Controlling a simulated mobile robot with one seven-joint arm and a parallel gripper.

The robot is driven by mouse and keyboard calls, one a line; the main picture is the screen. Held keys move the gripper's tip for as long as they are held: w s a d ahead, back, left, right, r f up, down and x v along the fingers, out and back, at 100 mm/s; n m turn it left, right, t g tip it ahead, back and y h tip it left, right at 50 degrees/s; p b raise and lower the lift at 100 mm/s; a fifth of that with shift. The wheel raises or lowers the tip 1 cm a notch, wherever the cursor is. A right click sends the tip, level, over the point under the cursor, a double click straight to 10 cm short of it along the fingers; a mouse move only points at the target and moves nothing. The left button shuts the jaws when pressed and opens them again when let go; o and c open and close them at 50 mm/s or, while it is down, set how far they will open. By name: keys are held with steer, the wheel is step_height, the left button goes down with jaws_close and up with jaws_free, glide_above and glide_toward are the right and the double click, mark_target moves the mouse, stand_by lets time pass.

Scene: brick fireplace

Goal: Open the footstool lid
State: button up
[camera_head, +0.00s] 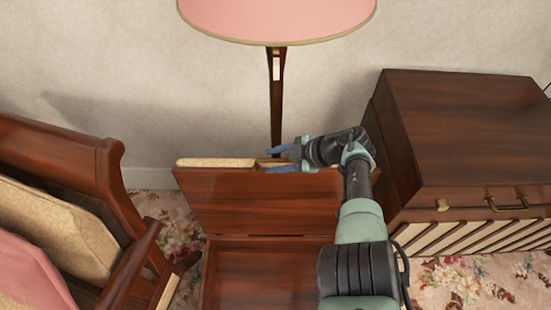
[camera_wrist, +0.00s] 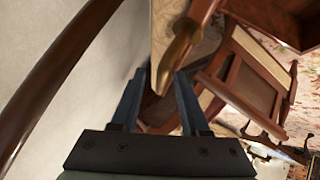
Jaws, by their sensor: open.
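The footstool (camera_head: 262,272) stands low in the middle of the head view. Its box is open at the top and shows a brown wooden inside. The footstool lid (camera_head: 255,203) stands raised, nearly upright, along the box's far edge, wooden underside facing me. A pale padded top (camera_head: 215,162) shows behind its upper edge. My gripper (camera_head: 284,160) is open at the lid's upper edge, blue fingers pointing left. In the wrist view, the open fingers (camera_wrist: 160,80) lie near a brass-coloured piece (camera_wrist: 180,45); contact cannot be told. My arm hides the right part of the footstool.
A wooden cabinet (camera_head: 465,125) with a brass handle stands close on the right. A wooden armchair (camera_head: 75,165) with cushions is on the left. Floral carpet (camera_head: 180,215) shows between.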

steer(key=p+v, duration=0.6)
steer(key=v, duration=0.7)
stand_by(0.4)
